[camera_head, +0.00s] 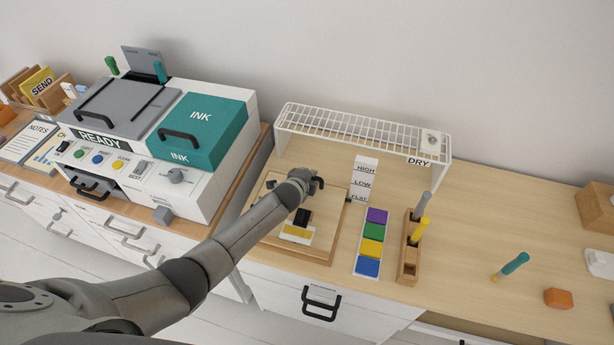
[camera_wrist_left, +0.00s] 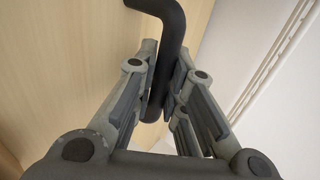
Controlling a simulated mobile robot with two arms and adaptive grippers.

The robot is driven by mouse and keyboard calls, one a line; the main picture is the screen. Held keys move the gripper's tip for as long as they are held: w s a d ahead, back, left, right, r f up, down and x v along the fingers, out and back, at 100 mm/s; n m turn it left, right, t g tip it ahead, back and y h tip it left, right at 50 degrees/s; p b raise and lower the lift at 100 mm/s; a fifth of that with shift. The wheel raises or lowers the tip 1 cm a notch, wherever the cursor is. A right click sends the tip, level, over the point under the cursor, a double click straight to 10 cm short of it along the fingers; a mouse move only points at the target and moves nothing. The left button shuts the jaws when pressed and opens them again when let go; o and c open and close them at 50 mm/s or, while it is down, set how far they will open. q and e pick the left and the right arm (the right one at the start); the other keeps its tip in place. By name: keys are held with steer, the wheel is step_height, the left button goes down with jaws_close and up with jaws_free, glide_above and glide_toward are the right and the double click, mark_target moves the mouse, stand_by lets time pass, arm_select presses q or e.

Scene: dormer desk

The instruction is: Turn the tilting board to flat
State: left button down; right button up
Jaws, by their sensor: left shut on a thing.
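The tilting board (camera_head: 327,217) is a light wooden board on the desk, below the wire rack in the head view. A white upright scale (camera_head: 363,178) marked HIGH, LOW and FLAT stands at its right. My left gripper (camera_head: 306,184) is at the board's far side, with my arm passing over the board. In the left wrist view my left gripper (camera_wrist_left: 165,90) is shut on a black bent handle (camera_wrist_left: 167,25). The gripper hides much of the handle in the head view, and I cannot tell the board's exact tilt. My right gripper is out of view.
A white wire rack (camera_head: 350,127) marked DRY stands close behind the board. A colour strip (camera_head: 372,242) and a wooden pen holder (camera_head: 409,262) lie to the right. The printer (camera_head: 145,140) stands to the left.

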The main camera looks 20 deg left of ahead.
arm_select(q)
steer(key=shift+s+f, duration=0.15)
steer(key=shift+f, duration=0.1)
steer(key=c, duration=1.5)
jaws_free()
steer(key=shift+o, duration=0.2)
steer(key=shift+r, duration=0.1)
steer(key=v, duration=1.1)
steer(key=shift+s+r, duration=0.25)
steer(key=shift+r, duration=0.1)
